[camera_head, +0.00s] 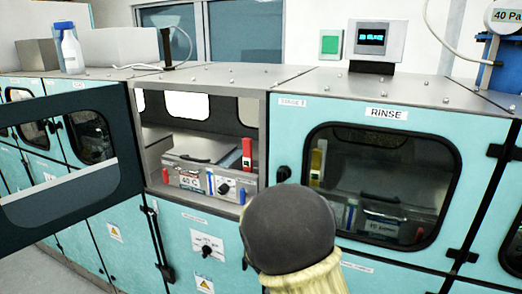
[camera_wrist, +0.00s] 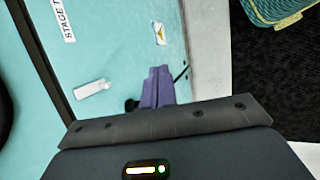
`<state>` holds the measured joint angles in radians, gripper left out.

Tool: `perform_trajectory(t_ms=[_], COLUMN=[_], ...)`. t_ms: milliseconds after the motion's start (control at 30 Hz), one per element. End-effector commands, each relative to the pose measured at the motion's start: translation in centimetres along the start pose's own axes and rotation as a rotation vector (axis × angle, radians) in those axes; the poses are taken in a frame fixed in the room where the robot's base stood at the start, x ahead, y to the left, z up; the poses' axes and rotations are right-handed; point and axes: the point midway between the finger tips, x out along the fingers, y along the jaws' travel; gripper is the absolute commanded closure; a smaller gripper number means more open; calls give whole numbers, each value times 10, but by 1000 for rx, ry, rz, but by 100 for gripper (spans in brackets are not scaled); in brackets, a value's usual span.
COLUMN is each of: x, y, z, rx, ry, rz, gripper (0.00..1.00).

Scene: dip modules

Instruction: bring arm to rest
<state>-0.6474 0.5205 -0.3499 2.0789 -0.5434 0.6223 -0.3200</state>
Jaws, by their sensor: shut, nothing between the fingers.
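My gripper (camera_wrist: 157,86) shows in the wrist view as two purple fingers side by side, closed against each other with nothing between them. Behind the fingers is a teal cabinet front (camera_wrist: 120,55) with a label and a warning sticker. The distance between the fingertips and the panel is hard to tell. In the head view my arm (camera_head: 290,228) shows as a dark rounded joint with a pale yellow sleeve, in front of the lower cabinets. The gripper itself is hidden there.
In the head view, an open dark-framed door (camera_head: 65,170) swings out at left, beside an open bay (camera_head: 205,78) holding a unit marked 40 C. The RINSE door (camera_head: 385,185) at right is shut. A white bottle (camera_head: 71,50) stands on top. A dark mat (camera_wrist: 275,85) lies below.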

Motion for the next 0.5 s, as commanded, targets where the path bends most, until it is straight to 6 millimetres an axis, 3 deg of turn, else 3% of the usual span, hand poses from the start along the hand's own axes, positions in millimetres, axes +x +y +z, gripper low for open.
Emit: perform_trajectory(t_ms=[100,500], x=[-4,-33], y=[-14,-64], z=[34,117], rx=[227,967], ry=[77,263], rz=[-109,-337], gripper=[100,100])
